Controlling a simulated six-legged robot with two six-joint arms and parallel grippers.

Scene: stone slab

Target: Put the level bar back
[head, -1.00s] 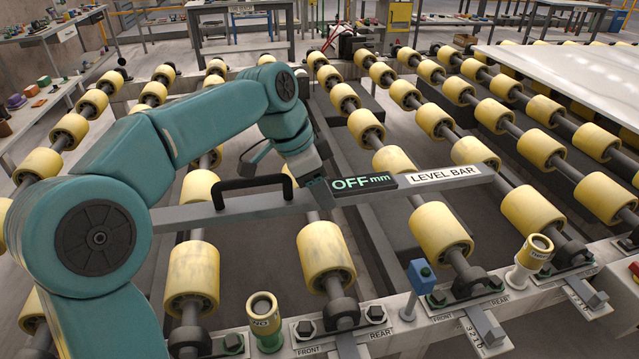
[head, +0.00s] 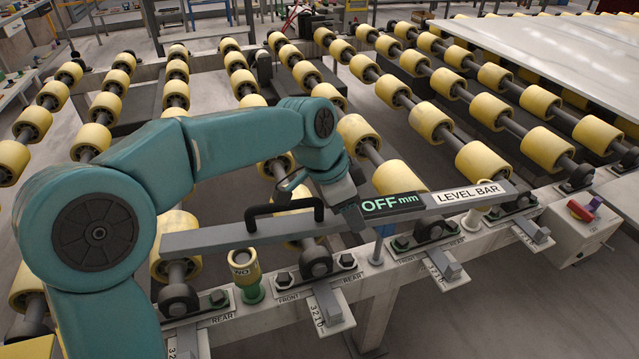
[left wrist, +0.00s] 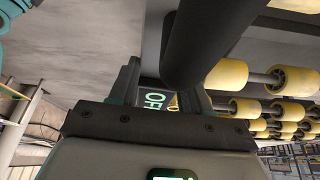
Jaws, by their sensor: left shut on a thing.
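The level bar is a long grey bar (head: 215,238) with a black handle, a dark display reading "OFF mm" in green (head: 393,204) and a white "LEVEL BAR" label (head: 468,193). My left gripper (head: 350,208) is shut on the bar between the handle and the display. In the left wrist view, the display (left wrist: 153,98) shows between the fingers, and the black handle (left wrist: 205,40) crosses in front. In the head view the bar spans the front rail and roller ends; I cannot tell whether it touches them. My right gripper is not in view.
Yellow rollers (head: 481,160) on dark shafts fill the middle. A pale slab (head: 560,70) lies at the far right. The front rail (head: 370,268) carries brackets with scales, a yellow-topped cylinder (head: 243,265) and a control box (head: 585,222) at right. Open floor lies at the lower right.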

